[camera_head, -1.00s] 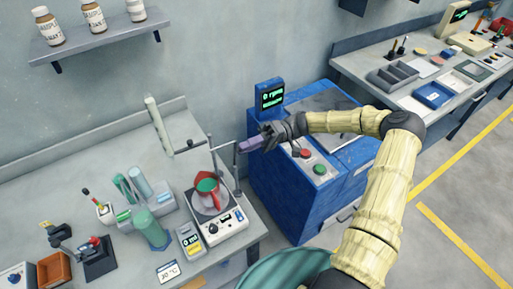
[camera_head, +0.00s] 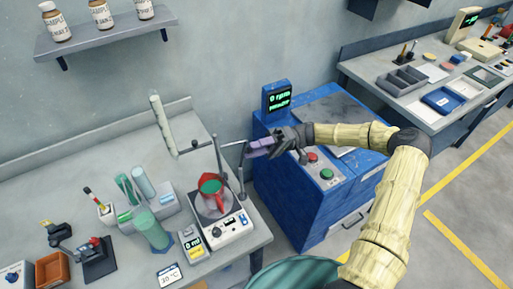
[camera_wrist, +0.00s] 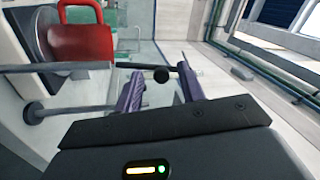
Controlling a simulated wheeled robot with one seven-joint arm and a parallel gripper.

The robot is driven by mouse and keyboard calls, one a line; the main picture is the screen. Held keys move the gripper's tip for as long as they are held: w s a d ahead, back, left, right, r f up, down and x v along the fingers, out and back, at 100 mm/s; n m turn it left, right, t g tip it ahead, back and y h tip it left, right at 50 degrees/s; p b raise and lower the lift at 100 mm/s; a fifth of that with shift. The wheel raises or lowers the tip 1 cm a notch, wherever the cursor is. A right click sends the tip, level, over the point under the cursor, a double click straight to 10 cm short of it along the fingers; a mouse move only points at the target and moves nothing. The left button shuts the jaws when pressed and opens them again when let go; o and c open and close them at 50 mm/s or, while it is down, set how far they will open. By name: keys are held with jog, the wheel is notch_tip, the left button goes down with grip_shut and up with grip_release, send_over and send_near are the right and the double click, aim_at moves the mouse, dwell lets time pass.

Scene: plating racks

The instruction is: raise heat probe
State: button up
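A red jug (camera_head: 211,190) with green contents stands on the white hotplate (camera_head: 222,228) on the left bench. Thin grey stand rods (camera_head: 217,160) rise around it, with a crossbar near their top. Which part is the heat probe, I cannot tell. My gripper (camera_head: 252,150), with purple fingers, is beside the stand's right rod, higher than the jug. In the wrist view my gripper (camera_wrist: 160,88) has its fingers apart. A black round knob (camera_wrist: 161,75) on a dark bar appears between or just beyond them; contact is unclear. The red jug (camera_wrist: 82,43) is at upper left.
A blue cabinet (camera_head: 310,205) with a display (camera_head: 280,97) and buttons stands right of the bench, under my arm. A green cylinder (camera_head: 153,231) and a small yellow-grey meter (camera_head: 192,243) stand left of the hotplate. A bottle shelf (camera_head: 107,38) is on the wall.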

jog(key=shift+d, duration=0.1)
jog(key=b+v, duration=0.6)
jog(key=v, duration=1.1)
jog(key=shift+w, duration=0.2)
